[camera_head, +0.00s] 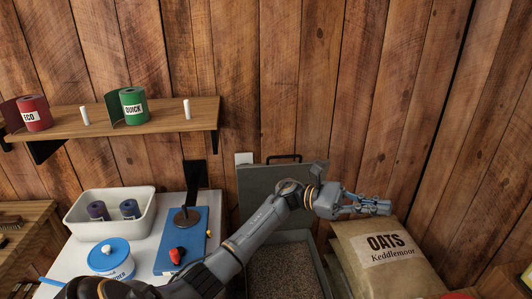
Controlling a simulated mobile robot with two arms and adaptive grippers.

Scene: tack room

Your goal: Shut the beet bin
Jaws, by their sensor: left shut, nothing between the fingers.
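A grey bin (318,265) stands at the lower middle, with brownish loose feed (283,275) inside. I take it for the beet bin, though no label on it shows. Its grey lid (256,190) stands raised at the back near the wooden wall, with a dark handle (284,157) at its top edge. The bin is open. My left arm crosses in front of the lid and over the bin, hiding part of both. My left gripper (386,207) is shut and empty, to the right of the lid and above the oats sack. My right gripper is not in view.
An oats sack (375,265) stands close right of the bin. To the left, a white table holds a white tub (75,232), a blue-lidded pot (110,250) and a blue board (170,262). A wall shelf (160,115) carries red and green rolls.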

